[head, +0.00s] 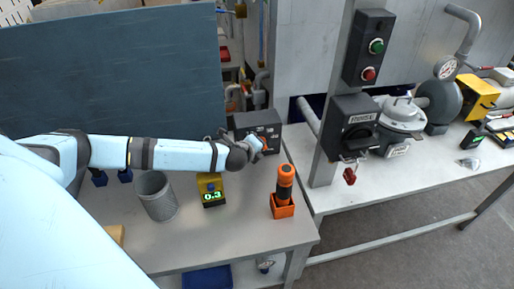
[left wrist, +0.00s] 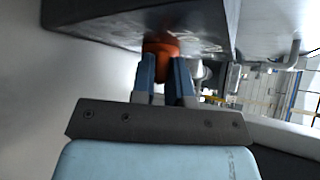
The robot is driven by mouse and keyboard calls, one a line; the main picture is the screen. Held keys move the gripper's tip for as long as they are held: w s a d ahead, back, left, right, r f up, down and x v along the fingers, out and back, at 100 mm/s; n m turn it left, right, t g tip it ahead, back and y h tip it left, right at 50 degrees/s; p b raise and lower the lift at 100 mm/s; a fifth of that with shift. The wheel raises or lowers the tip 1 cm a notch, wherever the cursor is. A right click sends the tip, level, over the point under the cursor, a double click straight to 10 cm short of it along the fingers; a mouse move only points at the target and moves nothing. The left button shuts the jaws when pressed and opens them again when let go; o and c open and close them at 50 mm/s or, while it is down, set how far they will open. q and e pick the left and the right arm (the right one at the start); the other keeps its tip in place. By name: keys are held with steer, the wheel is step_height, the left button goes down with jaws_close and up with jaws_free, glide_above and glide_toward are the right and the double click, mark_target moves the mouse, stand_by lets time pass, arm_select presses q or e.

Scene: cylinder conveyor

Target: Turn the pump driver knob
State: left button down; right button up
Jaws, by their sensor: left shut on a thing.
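The pump driver (head: 245,121) is a dark box near the back of the grey table in the head view. Its dark underside or face (left wrist: 100,22) fills the top of the left wrist view. The orange knob (left wrist: 160,46) sticks out from it and lies between my left fingers. In the head view a small orange part of the knob (head: 264,144) shows at the fingertips. My left gripper (left wrist: 163,72) is shut on the knob, its blue fingers on either side. The gripper also shows in the head view (head: 257,147). My right gripper is not in view.
A grey metal cup (head: 156,197), a yellow meter reading 0.3 (head: 210,189) and an orange-black flashlight in an orange holder (head: 283,206) stand on the table. A dark panel (head: 110,70) rises behind. A post with a switch box (head: 354,125) stands right.

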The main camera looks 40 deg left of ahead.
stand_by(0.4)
arm_select(q)
steer(key=c, duration=1.1)
jaws_free()
steer(key=shift+s, duration=0.1)
steer(key=b+v, duration=0.1)
steer(key=v, duration=1.2)
steer(key=shift+s+r, duration=0.2)
steer(key=shift+s, duration=0.1)
